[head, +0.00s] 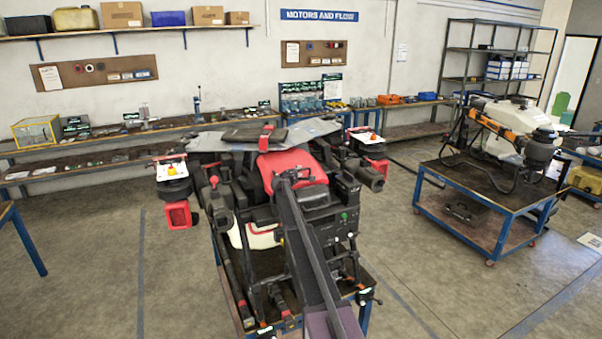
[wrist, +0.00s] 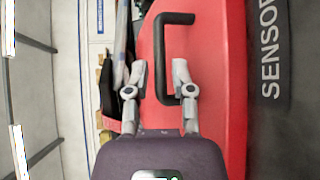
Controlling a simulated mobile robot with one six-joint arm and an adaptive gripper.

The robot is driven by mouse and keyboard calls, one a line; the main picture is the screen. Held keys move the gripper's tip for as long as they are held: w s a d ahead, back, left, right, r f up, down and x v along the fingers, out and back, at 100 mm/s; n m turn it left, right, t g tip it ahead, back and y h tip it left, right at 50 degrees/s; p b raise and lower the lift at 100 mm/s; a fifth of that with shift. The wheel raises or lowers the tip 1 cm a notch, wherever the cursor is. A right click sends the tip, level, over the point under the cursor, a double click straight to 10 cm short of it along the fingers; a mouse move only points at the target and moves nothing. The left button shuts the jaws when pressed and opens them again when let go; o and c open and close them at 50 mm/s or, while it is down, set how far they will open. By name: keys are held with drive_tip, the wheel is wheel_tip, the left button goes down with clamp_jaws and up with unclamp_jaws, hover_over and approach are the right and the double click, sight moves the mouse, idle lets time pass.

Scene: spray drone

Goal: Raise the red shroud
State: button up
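The red shroud (head: 283,165) sits on top of the spray drone in the middle of the head view, and its red surface (wrist: 218,60) fills the middle of the wrist view. A black U-shaped handle (wrist: 160,38) stands on it. My gripper (wrist: 159,66) is open, one finger on each side of the handle's long bar. Gaps show between the bar and both fingertips in this view; I cannot tell the depth. In the head view my arm reaches over the shroud and hides part of it and the handle.
The drone rests on a blue-framed cart (head: 365,315). A second cart (head: 480,205) carries another machine at right. Workbenches and shelves line the back wall. A dark panel marked SENSOR (wrist: 272,60) lies beside the shroud. Open floor separates the carts.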

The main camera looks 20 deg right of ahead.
drive_tip(key=shift+x, duration=1.3)
drive_tip(key=shift+c, duration=0.2)
clamp_jaws()
